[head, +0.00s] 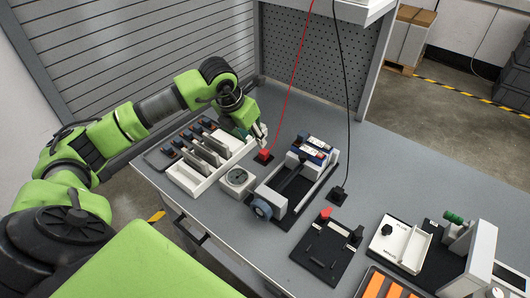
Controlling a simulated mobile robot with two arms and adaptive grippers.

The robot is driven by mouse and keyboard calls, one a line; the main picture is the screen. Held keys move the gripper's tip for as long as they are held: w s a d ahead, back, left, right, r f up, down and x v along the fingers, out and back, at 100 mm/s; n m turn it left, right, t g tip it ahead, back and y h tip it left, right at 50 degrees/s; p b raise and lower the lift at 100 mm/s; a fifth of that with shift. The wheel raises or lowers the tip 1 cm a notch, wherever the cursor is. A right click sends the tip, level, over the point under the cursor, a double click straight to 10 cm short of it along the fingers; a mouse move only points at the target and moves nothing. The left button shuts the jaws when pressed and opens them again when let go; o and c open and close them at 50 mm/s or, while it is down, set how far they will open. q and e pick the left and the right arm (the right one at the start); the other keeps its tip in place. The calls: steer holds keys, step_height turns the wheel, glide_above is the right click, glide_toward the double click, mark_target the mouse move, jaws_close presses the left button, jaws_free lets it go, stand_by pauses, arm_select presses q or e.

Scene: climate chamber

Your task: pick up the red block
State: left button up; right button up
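A small red block (264,155) with a dark base sits on the grey bench top, and a red cable runs up from it. My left gripper (260,135) is just above and slightly left of the red block, pointing down toward the bench. A gap shows between the gripper and the block. The fingers are small and partly merge with the white tray behind, so I cannot tell if they are open or shut. I see nothing held. My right gripper is not in view.
A black block (338,194) hangs on a black cable. A perforated panel (318,60) stands behind. The bench's right rear is clear.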

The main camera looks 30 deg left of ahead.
arm_select(q)
glide_above(263, 152)
steer(key=s, duration=0.3)
step_height(263, 152, down, 6)
steer(key=shift+w+p, duration=0.1)
steer(key=shift+p, duration=0.3)
steer(key=shift+w+f+p, duration=0.3)
steer(key=shift+f, duration=0.1)
steer(key=p+x, duration=0.1)
steer(key=x, duration=0.2)
steer(key=shift+w, duration=0.25)
steer(key=shift+w+f, duration=0.2)
steer(key=shift+f, duration=0.3)
jaws_close()
